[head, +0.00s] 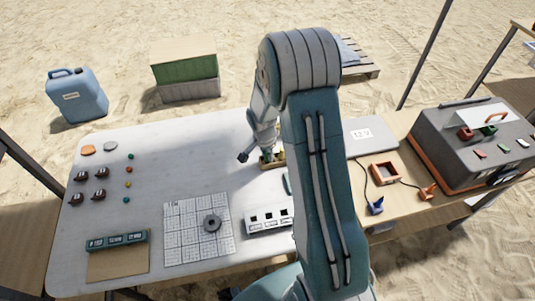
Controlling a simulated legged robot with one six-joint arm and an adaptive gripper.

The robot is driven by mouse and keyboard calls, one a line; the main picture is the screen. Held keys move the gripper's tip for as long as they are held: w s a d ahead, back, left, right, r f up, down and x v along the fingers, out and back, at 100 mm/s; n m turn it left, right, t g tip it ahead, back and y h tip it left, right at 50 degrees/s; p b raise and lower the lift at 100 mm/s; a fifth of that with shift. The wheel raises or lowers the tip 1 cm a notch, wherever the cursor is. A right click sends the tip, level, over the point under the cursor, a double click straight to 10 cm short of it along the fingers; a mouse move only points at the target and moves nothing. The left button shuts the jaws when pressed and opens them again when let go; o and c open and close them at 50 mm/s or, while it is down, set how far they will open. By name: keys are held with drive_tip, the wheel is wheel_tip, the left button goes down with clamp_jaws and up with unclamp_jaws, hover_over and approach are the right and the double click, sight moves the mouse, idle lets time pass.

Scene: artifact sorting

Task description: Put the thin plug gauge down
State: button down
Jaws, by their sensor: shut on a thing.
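My gripper (264,154) is over the right part of the white table, beside my large arm link. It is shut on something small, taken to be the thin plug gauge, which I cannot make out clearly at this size. A small wooden rack (278,163) with yellowish pieces is just under and to the right of my gripper; whether the held thing touches it I cannot tell. My arm hides part of the rack and the table behind it.
A white block with dark square openings (268,220) is nearer, partly hidden by my arm. Brown pieces and coloured balls are at left, with a teal display (118,240). The table's middle is clear.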

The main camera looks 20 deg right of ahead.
drive_tip(key=c, duration=0.6)
unclamp_jaws()
drive_tip(key=s+a+r+n+t, duration=0.1)
drive_tip(key=s+a+r+n, duration=0.15)
drive_tip(key=r, duration=0.55)
drive_tip(key=s+a+r+n, duration=0.1)
drive_tip(key=s+r, duration=0.3)
drive_tip(key=r, duration=0.5)
drive_tip(key=s+a+r+n+t, duration=0.1)
drive_tip(key=s+a+r+n, duration=0.15)
drive_tip(key=r, duration=0.55)
drive_tip(key=s+a+r+n+t, duration=0.1)
drive_tip(key=s+a+r+n, duration=0.1)
drive_tip(key=s, duration=0.5)
drive_tip(key=s+a+r+n+t+y, duration=0.1)
drive_tip(key=s+r+n, duration=0.3)
drive_tip(key=s, duration=0.4)
drive_tip(key=shift+a+n+t, duration=0.45)
drive_tip(key=shift+n+t, duration=0.05)
drive_tip(key=shift+n, duration=0.1)
